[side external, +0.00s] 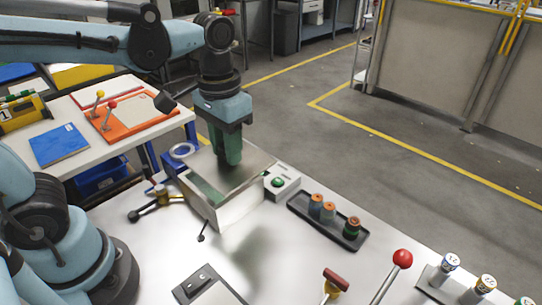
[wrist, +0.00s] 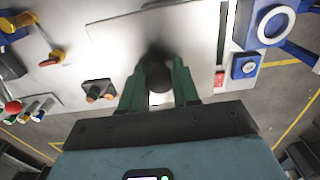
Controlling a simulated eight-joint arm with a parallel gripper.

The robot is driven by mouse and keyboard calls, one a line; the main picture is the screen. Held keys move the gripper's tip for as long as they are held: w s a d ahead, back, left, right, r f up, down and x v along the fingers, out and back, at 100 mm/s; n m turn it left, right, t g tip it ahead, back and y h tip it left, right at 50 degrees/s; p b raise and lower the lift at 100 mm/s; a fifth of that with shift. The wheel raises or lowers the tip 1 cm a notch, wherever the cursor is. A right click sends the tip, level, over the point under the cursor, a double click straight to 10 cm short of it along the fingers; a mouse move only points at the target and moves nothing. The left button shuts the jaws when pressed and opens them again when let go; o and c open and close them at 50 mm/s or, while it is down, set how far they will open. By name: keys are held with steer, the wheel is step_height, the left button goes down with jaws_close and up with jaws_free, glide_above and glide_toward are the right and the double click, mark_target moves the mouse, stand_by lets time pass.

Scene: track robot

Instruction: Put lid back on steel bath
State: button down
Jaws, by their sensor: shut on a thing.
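The steel bath (side external: 243,206) stands on the steel worktop, and greenish contents show through the opening at its near left. My gripper (side external: 230,160) points down over the bath with its green fingers shut on the dark knob (wrist: 157,76) of the lid. The lid is a flat grey plate (side external: 252,165) that covers the rear part of the bath in the side view. The lid also shows in the wrist view (wrist: 115,45), spread out beyond the fingers. I cannot tell whether the lid touches the rim.
A box with a green button (side external: 281,184) sits right of the bath. A black tray (side external: 345,237) holds three small cylinders. A brass-and-black handle (side external: 160,197) is at the left, and a red-knobbed lever (side external: 402,259) stands in front.

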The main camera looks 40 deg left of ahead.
mark_target(217, 161)
steer(key=a, duration=0.4)
steer(key=shift+w+a+r, duration=0.25)
steer(key=shift+w+r, duration=0.05)
steer(key=shift+w, duration=0.1)
steer(key=shift+a+f, duration=0.1)
steer(key=shift+a, duration=0.2)
step_height(217, 161, down, 6)
steer(key=shift+f, duration=0.25)
steer(key=shift+f, duration=0.5)
stand_by(1.9)
steer(key=shift+c, duration=1.3)
jaws_free()
steer(key=shift+r, duration=3.5)
